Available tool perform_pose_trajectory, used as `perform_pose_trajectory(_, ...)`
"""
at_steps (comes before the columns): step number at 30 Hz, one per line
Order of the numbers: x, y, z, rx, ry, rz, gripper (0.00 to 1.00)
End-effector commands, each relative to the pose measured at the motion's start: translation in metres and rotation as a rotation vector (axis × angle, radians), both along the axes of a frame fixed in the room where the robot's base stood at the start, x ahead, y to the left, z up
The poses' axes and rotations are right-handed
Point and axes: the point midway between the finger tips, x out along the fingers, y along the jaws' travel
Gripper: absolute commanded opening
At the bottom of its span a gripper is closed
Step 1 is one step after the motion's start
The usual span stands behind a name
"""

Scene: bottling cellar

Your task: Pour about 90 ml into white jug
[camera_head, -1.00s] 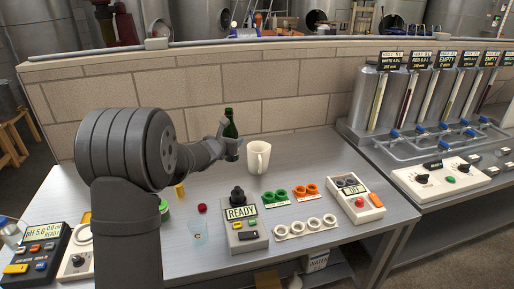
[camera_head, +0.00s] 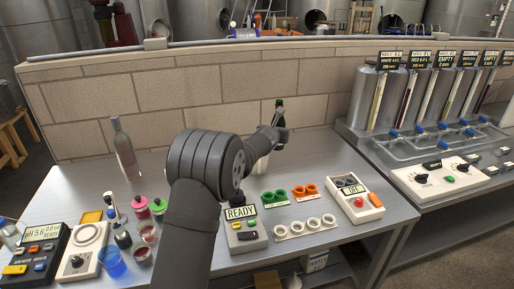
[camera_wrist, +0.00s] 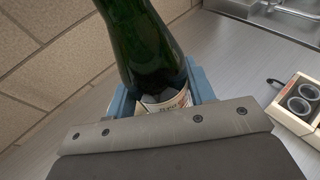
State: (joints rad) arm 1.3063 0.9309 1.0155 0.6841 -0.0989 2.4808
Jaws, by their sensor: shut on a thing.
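My gripper (camera_head: 277,134) is shut on a dark green bottle (camera_head: 281,118), which stands about upright behind my wrist, to the right of the white jug. The wrist view shows the bottle (camera_wrist: 150,50) with a pale label (camera_wrist: 168,102) between the gripper's blue fingers (camera_wrist: 160,92). The white jug (camera_head: 262,163) is mostly hidden behind my arm in the head view; only a small pale part shows below the wrist. Its mouth and contents cannot be seen. The jug does not show in the wrist view.
A grey device reading READY (camera_head: 241,213), green rings (camera_head: 273,197), orange rings (camera_head: 305,190) and a white-ring holder (camera_head: 305,226) stand in front. A grey bottle (camera_head: 123,148) and several small vessels are at left. A brick wall (camera_head: 200,95) runs behind. Bench right of the bottle is clear.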

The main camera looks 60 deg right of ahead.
Motion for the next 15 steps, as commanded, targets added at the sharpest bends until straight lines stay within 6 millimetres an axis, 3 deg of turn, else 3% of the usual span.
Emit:
perform_pose_trajectory(3, -0.010, -0.008, -0.001, 0.002, 0.002, -0.004, 0.14)
perform_pose_trajectory(15, -0.008, -0.007, -0.026, 0.001, 0.004, -0.003, 0.14)
